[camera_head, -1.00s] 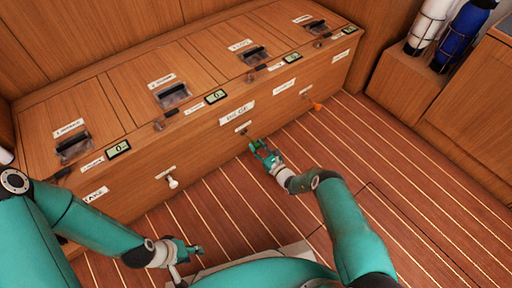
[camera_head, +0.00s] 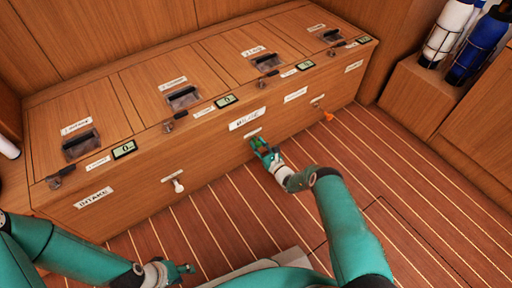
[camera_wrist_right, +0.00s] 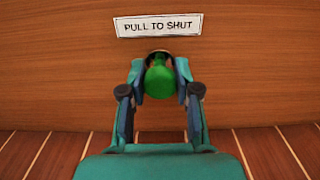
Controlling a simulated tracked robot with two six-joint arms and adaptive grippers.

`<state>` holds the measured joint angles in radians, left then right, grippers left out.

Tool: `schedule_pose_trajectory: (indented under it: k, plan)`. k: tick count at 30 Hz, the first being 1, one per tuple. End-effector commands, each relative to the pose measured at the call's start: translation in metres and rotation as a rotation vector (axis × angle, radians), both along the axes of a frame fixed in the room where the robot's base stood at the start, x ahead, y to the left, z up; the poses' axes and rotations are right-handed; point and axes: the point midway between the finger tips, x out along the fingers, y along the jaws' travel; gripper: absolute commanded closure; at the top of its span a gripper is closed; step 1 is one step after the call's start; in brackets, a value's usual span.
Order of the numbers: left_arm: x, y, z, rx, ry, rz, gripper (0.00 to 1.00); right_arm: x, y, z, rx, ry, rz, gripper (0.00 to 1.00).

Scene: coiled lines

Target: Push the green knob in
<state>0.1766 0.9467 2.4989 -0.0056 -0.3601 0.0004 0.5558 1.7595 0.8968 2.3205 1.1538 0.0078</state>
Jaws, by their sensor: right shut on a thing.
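The green knob (camera_wrist_right: 160,80) sticks out from the wooden front panel in the right wrist view, below a label reading "PULL TO SHUT" (camera_wrist_right: 158,25). My right gripper (camera_wrist_right: 160,85) has a finger on each side of the knob and is shut on it. In the head view my right gripper (camera_head: 266,152) is at the front of the wooden bench (camera_head: 220,150), below a white label, and mostly hides the knob. My left gripper (camera_head: 182,270) is low in the head view, away from the bench front; its fingers are too small to judge.
A white knob (camera_head: 177,184) and an orange knob (camera_head: 328,116) stick out of the same front panel. Hatches with dark latches and small displays (camera_head: 226,101) line the bench top. Bottles (camera_head: 448,30) stand in a rack at right. The striped floor (camera_head: 400,180) is clear.

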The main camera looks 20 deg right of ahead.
Motion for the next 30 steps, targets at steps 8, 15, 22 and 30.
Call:
schedule_pose_trajectory:
  k: [8, 15, 22, 30]
  plan:
    - [0.000, 0.000, 0.000, 0.000, 0.000, 0.000, 0.60, 0.002, -0.001, 0.002, -0.005, -0.003, -0.001, 0.44]
    - [0.000, 0.000, 0.000, 0.000, 0.000, 0.000, 0.60, 0.001, -0.003, 0.002, -0.003, -0.003, -0.004, 0.43]
    - [0.000, 0.000, 0.000, 0.000, 0.000, 0.000, 0.60, -0.006, -0.005, 0.002, -0.003, -0.003, -0.004, 0.43]
    - [0.000, 0.000, 0.000, 0.000, 0.000, 0.000, 0.60, -0.040, -0.013, 0.000, 0.000, 0.002, -0.007, 0.43]
